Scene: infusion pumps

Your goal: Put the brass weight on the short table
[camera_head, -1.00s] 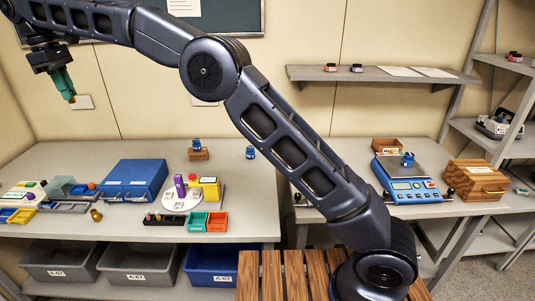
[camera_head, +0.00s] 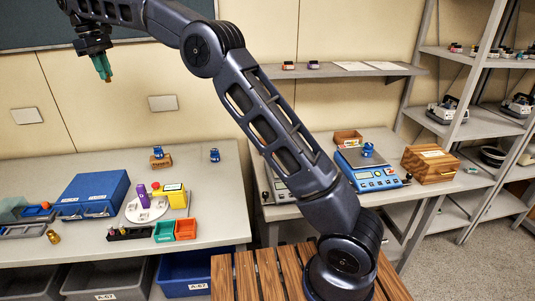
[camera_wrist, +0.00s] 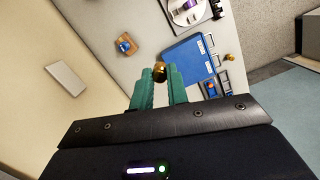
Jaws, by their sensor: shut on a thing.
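My gripper (camera_head: 104,68) is raised at the upper left of the head view, high above the left table (camera_head: 215,228). In the wrist view its green fingers (camera_wrist: 160,80) are shut on a small brass weight (camera_wrist: 160,70) at their tips. The weight is hardly visible in the head view. The right-hand table (camera_head: 285,212), which looks like the shorter one, carries a blue scale (camera_head: 375,180) and a wooden box (camera_head: 430,160). My gripper is well to the left of that table.
Another small brass piece (camera_head: 53,237) stands on the left table near a blue case (camera_head: 92,196) and a white round tray (camera_head: 148,213). A wall shelf (camera_head: 350,74) hangs above the right-hand table. Bare tabletop between the items there is limited.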

